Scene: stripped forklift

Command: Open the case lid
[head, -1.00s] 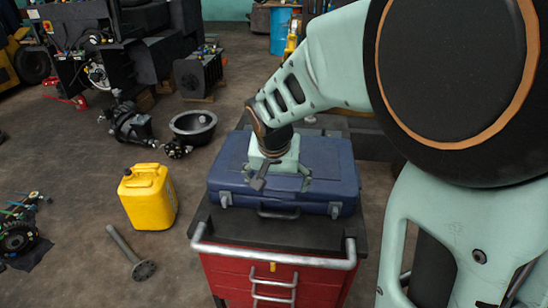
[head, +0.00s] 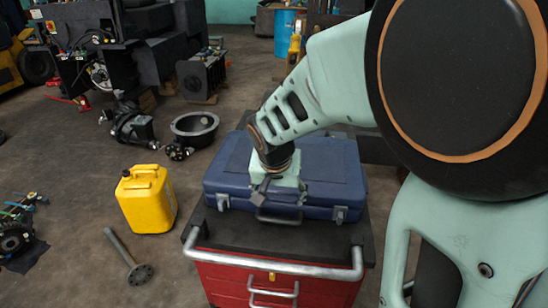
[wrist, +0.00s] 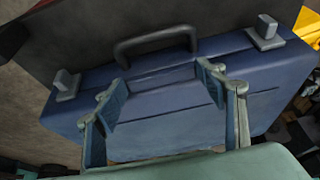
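The blue case (head: 335,175) lies flat on the black top of a red cart, with its lid down. Its front carries a handle (wrist: 155,42) and two grey latches, a left one (head: 222,202) and a right one (head: 340,214) in the head view. The latches also show in the wrist view, one at the left (wrist: 66,86) and one at the upper right (wrist: 265,34). My gripper (head: 279,198) is over the case's front edge, behind the handle. In the wrist view the fingers (wrist: 160,90) are spread with nothing between them. Contact with the case cannot be told.
The red cart (head: 225,280) has a metal rail (head: 270,270) along its front. A yellow canister (head: 147,200) and a metal shaft with a flange (head: 130,262) are on the floor at the left. A black basin (head: 194,128) and machine parts lie behind. Floor between them is open.

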